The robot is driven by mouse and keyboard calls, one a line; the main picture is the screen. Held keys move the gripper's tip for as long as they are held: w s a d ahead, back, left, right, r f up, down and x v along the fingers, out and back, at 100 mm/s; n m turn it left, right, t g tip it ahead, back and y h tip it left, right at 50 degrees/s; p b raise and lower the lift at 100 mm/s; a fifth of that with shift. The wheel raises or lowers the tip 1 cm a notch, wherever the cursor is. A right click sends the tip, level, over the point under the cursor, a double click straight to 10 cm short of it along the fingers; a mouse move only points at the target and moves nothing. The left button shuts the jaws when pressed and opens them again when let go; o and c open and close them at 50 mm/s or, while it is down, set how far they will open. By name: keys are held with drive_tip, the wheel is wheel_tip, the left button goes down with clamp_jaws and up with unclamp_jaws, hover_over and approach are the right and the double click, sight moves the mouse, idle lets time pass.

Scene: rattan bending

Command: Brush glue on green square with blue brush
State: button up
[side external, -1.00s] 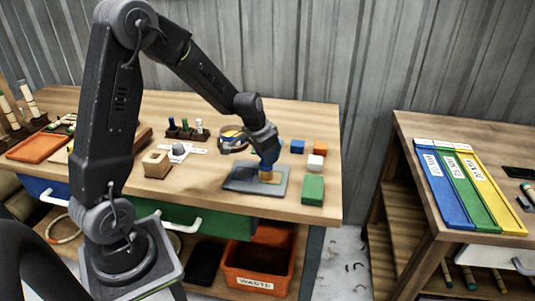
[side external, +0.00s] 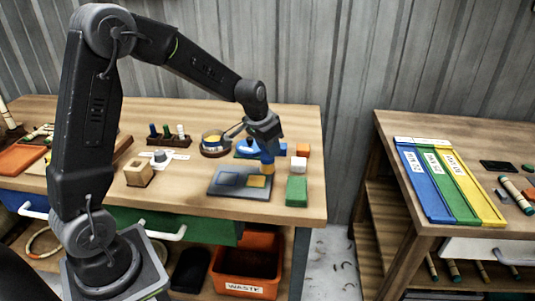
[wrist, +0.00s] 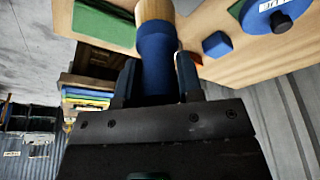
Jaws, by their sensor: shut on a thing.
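My gripper (side external: 267,148) is shut on the blue brush (side external: 267,158), which points down with its tan end lowest. It is over the back right part of a grey plate (side external: 226,190); I cannot tell whether it touches. A green block (side external: 297,190) lies just right of the plate. In the wrist view the blue brush (wrist: 156,55) is between both fingers, and the green block (wrist: 103,25) is at upper left.
White (side external: 298,163) and orange (side external: 303,149) cubes are behind the green block. A waste bin (side external: 252,268) is below. A second table (side external: 400,215) stands right, across a gap.

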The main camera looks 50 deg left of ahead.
drive_tip(key=shift+r, duration=1.9)
